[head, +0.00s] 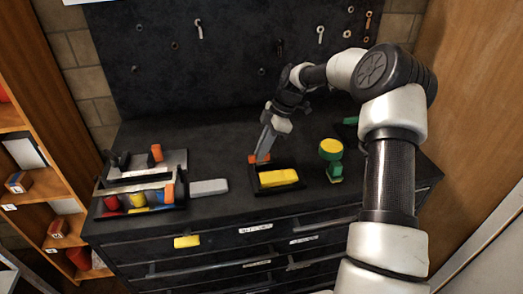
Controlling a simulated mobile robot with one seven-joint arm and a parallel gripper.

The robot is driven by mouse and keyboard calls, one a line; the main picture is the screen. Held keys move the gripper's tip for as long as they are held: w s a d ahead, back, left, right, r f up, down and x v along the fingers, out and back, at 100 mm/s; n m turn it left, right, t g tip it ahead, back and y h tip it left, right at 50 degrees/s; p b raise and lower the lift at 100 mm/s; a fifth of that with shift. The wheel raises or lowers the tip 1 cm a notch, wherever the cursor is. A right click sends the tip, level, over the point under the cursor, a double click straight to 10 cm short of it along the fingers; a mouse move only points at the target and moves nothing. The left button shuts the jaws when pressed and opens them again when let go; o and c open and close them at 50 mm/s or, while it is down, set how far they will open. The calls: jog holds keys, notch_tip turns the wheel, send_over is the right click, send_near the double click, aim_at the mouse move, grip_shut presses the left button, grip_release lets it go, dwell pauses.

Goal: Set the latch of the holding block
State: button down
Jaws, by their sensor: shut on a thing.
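A black block holding a yellow piece (278,178) stands near the front middle of the dark cabinet top; I take it to be the holding block (279,191). A small orange part (253,158), likely the latch, shows at its back left corner. My gripper (262,154) reaches down from the back right and is shut on this orange part. The fingertips cover some of it, so its exact position is hard to tell.
A grey fixture (145,165) with orange knobs and coloured cylinders stands at the left. A light grey bar (208,187) lies beside it. A green stand with a yellow top (331,150) is close on the right. A dark pegboard (230,50) with tools rises behind.

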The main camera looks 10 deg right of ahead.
jog(key=shift+d, duration=0.1)
jog(key=c, duration=1.8)
grip_release()
jog(key=v, duration=1.7)
jog(key=shift+r+p, duration=0.15)
jog(key=shift+p, duration=0.25)
jog(key=shift+d, duration=0.1)
